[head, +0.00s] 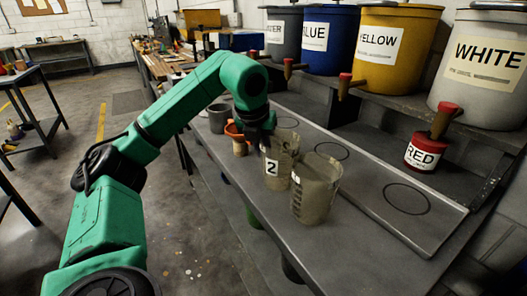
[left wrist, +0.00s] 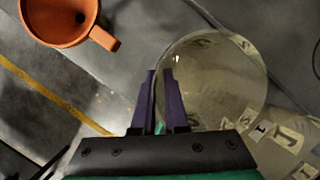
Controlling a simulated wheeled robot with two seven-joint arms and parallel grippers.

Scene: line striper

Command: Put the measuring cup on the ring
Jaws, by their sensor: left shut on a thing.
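A clear, greyish measuring cup (head: 281,172) with a "2" label stands on the grey bench. My left gripper (head: 266,138) is at its upper left rim. In the left wrist view its two purple fingers (left wrist: 159,92) are closed at the left side of the cup's round mouth (left wrist: 215,80), shut on its wall. A second clear measuring cup (head: 316,190) stands just in front and to the right. Black rings are drawn on the raised grey tray: a near one (head: 408,214), a middle one (head: 347,153) and a far one, partly hidden. My right gripper is not in view.
Grey, blue, yellow and white paint buckets (head: 487,95) with spigots line the shelf behind. A small red tin (head: 423,158) sits below the white one. The tray's near end is clear.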

